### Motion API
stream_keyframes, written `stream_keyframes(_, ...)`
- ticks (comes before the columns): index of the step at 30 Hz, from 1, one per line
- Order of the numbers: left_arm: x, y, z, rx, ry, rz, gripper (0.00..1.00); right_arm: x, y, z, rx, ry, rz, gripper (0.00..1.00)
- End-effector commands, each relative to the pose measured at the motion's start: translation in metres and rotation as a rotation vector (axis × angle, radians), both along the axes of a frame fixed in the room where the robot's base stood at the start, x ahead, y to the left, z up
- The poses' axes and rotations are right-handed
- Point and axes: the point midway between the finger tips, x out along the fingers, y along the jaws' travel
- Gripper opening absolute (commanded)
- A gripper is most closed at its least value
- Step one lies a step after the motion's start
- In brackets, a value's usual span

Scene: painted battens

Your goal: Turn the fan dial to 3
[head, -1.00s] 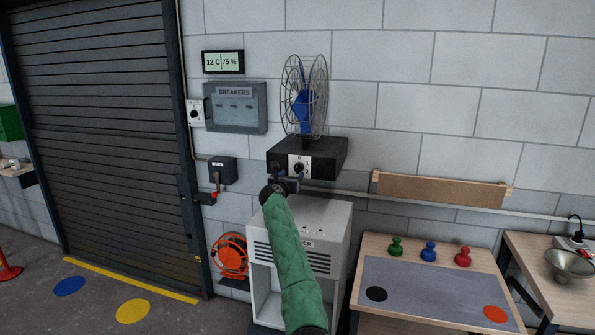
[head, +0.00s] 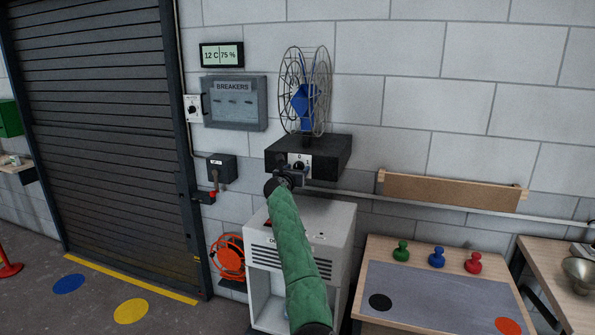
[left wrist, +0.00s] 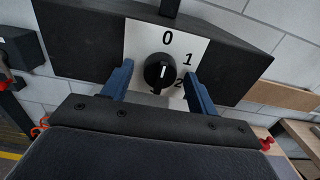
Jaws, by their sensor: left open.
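The fan dial (left wrist: 160,71) is a round black knob on a white plate (left wrist: 140,42), on the front of the black fan base (left wrist: 225,55). The numbers 0, 1 and 2 show; the label below the knob is mostly hidden. My left gripper (left wrist: 158,78) is open, with one blue finger on each side of the knob and gaps between. In the head view the left gripper (head: 290,180) is just below the dial (head: 299,166), partly covering the plate. The blue fan (head: 304,95) stands on the base.
A white cabinet (head: 335,240) stands below the fan base. A breaker box (head: 234,115) and a lever switch (head: 221,168) are on the wall to the left. A table (head: 390,250) with green, blue and red knobbed pieces is at the right.

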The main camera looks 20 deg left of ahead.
Motion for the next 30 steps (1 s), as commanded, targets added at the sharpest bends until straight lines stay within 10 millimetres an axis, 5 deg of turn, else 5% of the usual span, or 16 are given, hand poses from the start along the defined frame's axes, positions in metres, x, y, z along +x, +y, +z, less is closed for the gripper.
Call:
stream_keyframes(4,0.0,0.0,0.0,0.0,0.0,0.0,0.57,-0.002,0.001,0.0,0.001,0.0,0.0,0.0)
stream_keyframes(11,0.0,0.0,0.0,0.0,0.0,0.0,0.14,-0.006,0.001,-0.002,0.001,0.004,0.0,0.0)
stream_keyframes(20,0.0,0.0,-0.001,0.032,-0.001,0.0,0.14,-0.006,0.005,-0.003,0.004,0.007,0.0,0.0)
stream_keyframes(30,0.0,0.0,-0.002,0.245,-0.008,0.0,0.14,0.017,0.01,0.0,0.009,-0.016,0.0,0.0)
